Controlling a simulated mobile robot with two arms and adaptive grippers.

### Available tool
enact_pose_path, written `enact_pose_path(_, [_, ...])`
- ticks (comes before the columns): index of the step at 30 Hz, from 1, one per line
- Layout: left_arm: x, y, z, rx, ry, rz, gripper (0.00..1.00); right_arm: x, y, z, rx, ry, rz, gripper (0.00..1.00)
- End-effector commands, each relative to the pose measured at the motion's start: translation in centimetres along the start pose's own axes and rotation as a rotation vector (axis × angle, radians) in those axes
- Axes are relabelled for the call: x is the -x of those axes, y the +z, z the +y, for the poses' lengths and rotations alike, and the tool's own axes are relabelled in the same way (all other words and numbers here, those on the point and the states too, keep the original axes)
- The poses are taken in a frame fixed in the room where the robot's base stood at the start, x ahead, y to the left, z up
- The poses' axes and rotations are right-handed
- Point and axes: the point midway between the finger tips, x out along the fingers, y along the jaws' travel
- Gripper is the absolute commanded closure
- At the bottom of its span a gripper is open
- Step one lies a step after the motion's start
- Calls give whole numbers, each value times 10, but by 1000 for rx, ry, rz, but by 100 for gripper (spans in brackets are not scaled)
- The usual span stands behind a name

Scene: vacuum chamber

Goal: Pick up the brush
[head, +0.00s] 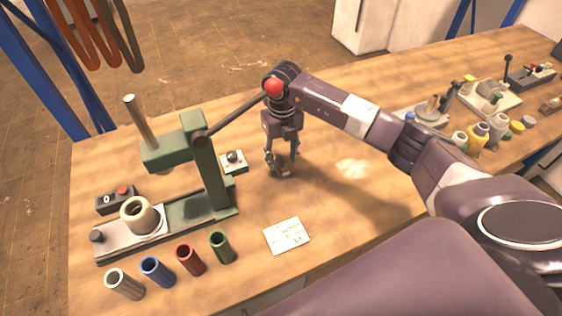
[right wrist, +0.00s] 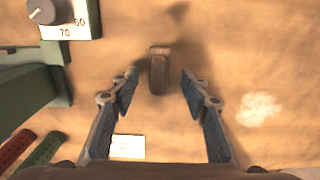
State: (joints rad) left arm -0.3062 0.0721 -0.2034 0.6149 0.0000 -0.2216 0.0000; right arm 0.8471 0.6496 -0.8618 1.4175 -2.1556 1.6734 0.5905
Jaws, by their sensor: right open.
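A small dark grey-brown block-like thing (right wrist: 158,72), which I take to be the brush, lies on the wooden table. In the head view it (head: 281,171) shows only partly, under the gripper. My right gripper (head: 281,158) points down over it. In the right wrist view its blue-padded fingers (right wrist: 160,88) are apart, one on each side of the brush, with a gap on both sides. I cannot tell the exact height of the fingertips above the table. My left gripper is not in view.
A green press (head: 208,170) stands close left of the gripper, its lever reaching towards my arm. A dial box (head: 233,161) sits beside it. Jars (head: 477,134) stand at the right.

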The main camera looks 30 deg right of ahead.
Motion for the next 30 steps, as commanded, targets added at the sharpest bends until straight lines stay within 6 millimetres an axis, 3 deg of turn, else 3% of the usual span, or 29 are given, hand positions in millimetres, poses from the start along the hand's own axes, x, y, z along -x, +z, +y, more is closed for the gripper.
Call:
enact_pose_path(1, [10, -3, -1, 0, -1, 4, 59, -4, -2, 1, 1, 1, 4, 58])
enact_pose_path(6, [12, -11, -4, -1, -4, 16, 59, -24, 0, 0, 1, 0, 1, 58])
enact_pose_path(13, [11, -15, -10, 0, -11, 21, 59, -26, 0, 0, 1, 0, -1, 58])
enact_pose_path(24, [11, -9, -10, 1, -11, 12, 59, -26, 0, 0, 1, 0, -1, 98])
enact_pose_path(30, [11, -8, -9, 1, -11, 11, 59, -25, 0, 0, 1, 1, -2, 100])
